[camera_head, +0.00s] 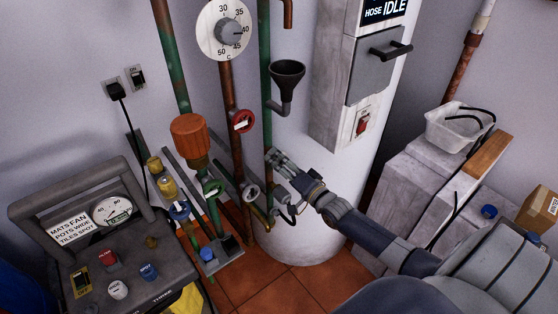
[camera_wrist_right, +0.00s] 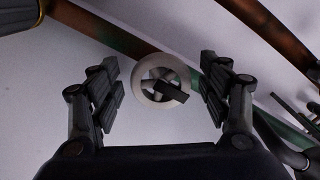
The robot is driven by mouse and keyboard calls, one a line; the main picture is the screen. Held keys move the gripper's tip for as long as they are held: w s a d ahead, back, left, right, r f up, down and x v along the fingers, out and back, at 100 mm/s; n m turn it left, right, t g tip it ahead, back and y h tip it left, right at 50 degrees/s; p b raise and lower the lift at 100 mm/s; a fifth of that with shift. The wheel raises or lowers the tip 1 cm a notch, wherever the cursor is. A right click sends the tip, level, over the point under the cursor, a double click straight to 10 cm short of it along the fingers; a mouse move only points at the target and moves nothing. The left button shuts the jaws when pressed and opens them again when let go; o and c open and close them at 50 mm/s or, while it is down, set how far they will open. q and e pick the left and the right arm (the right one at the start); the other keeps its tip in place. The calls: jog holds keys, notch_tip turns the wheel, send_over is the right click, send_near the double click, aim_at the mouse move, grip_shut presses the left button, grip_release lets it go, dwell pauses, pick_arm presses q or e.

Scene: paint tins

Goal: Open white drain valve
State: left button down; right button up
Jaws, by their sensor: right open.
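The white drain valve appears as a small pale round wheel (camera_head: 252,192) low on the pipework in front of the white tank. In the right wrist view the pale ring of the wheel (camera_wrist_right: 145,92) lies between my two fingers, with a dark bar across its middle. My right gripper (camera_head: 278,178) is just right of the wheel in the head view. In the wrist view the gripper (camera_wrist_right: 160,92) is open, with a gap between each finger and the ring. I cannot tell how far ahead of the fingertips the wheel is. My left gripper is not in view.
A black funnel (camera_head: 287,73) hangs above my right gripper. A grey control console (camera_head: 185,268) stands at the left front. A grey box (camera_head: 335,95) is on the tank.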

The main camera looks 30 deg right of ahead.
jog(key=shift+w, duration=0.5)
jog(key=c, duration=1.1)
jog(key=shift+n, duration=0.3)
jog(key=n, duration=0.3)
jog(key=shift+n+p, duration=0.3)
jog(key=shift+n, duration=0.1)
jog(key=n, duration=0.4)
jog(key=shift+n, duration=0.3)
jog(key=n, duration=0.4)
jog(key=shift+d, duration=0.1)
jog(key=shift+n, duration=2.5)
jog(key=shift+d, duration=0.1)
